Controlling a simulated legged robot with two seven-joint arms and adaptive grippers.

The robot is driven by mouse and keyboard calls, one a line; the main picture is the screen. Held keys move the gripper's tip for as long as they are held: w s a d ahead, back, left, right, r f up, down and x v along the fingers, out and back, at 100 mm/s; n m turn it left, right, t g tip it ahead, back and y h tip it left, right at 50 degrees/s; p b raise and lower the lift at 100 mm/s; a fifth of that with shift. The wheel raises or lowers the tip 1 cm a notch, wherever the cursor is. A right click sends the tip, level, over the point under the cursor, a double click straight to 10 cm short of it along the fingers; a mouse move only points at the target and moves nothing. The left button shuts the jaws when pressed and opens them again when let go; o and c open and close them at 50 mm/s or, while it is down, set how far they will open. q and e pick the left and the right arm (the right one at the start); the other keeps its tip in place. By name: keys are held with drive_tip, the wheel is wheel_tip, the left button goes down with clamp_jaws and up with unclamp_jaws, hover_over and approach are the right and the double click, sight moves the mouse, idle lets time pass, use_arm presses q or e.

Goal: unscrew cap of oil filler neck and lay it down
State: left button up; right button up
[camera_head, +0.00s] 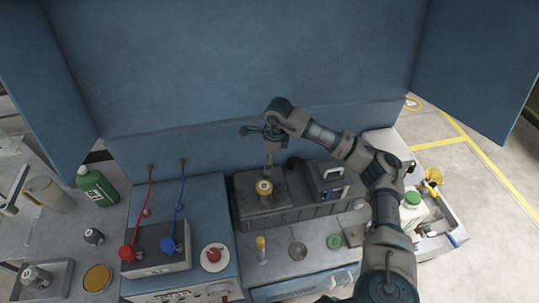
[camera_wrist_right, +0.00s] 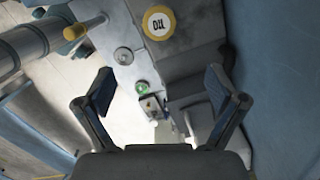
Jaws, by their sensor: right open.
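The oil filler cap (camera_head: 264,187) is a yellow disc with a pale centre, seated on top of a dark grey box (camera_head: 285,211). In the right wrist view the cap (camera_wrist_right: 159,22) shows its yellow rim and the letters OIL, at the top of the picture beyond the fingers. My right gripper (camera_head: 269,163) points down above the cap, apart from it. In the wrist view its two fingers (camera_wrist_right: 158,84) are spread wide with nothing between them. The neck under the cap is mostly hidden. My left gripper is not in view.
A grey unit with a handle (camera_head: 332,190) stands right of the cap. A blue panel (camera_head: 250,60) rises close behind. In front are a small yellow-topped cylinder (camera_head: 261,248), a round disc (camera_head: 298,251) and a green cap (camera_head: 334,241), with some bare worktop between.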

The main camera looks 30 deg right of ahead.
drive_tip(key=p, duration=0.2)
approach(264, 185)
drive_tip(key=shift+m, duration=0.3)
drive_tip(key=f, duration=0.6)
drive_tip(key=a+f, duration=0.1)
drive_tip(key=f, duration=0.3)
drive_tip(key=shift+w+f, duration=0.1)
drive_tip(key=shift+w, duration=0.15)
drive_tip(key=c, duration=1.2)
drive_tip(key=n+b, duration=0.2)
drive_tip(key=shift+d+f+n, duration=0.1)
drive_tip(key=shift+f+n, duration=0.05)
drive_tip(key=shift+n, duration=0.15)
drive_tip(key=shift+n+b, duration=0.6)
drive_tip(key=shift+n, duration=0.3)
drive_tip(key=shift+n+g, duration=0.3)
drive_tip(key=shift+n, duration=0.1)
